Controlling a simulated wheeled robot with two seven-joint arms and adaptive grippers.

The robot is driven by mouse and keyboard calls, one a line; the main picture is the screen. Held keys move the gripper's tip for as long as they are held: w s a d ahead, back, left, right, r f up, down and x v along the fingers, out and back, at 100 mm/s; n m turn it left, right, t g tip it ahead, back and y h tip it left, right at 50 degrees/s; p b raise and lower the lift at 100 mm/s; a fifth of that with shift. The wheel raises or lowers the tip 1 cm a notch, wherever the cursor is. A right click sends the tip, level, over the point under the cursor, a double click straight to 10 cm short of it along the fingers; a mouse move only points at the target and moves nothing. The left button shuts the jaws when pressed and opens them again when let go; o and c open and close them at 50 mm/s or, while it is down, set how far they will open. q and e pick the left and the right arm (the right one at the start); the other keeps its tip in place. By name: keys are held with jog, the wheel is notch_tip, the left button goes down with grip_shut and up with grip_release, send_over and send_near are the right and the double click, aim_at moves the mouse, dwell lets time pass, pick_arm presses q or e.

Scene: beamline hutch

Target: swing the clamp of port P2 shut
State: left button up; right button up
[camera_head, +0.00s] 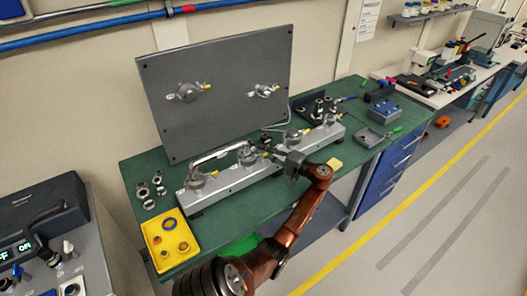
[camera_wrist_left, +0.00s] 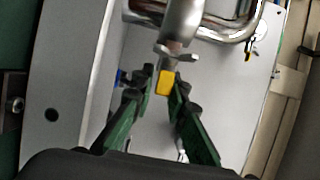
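My left gripper (camera_head: 281,156) reaches over the bench beside the grey manifold block (camera_head: 232,184). In the left wrist view its green fingers (camera_wrist_left: 155,88) are apart and point at a clamp with a wing nut (camera_wrist_left: 176,57) and a yellow tab (camera_wrist_left: 166,82). The tab shows between the fingertips; I cannot tell whether they touch it. A steel pipe fitting (camera_wrist_left: 182,18) stands just beyond. In the head view the nearest port is the right one (camera_head: 247,155) on the block, joined by a bent tube. No P2 label is readable. My right gripper is not in view.
An upright grey panel (camera_head: 217,110) with two clamped ports stands behind. A second block (camera_head: 318,140) is to the right. A yellow tray (camera_head: 172,254) with rings lies at the front left. A grey tray (camera_head: 370,139) and tools lie at the right.

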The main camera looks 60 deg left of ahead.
pick_arm(q)
jog(key=o, duration=0.4)
jog(key=shift+c, duration=0.2)
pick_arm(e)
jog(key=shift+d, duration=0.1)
pick_arm(q)
jog(key=v, duration=1.2)
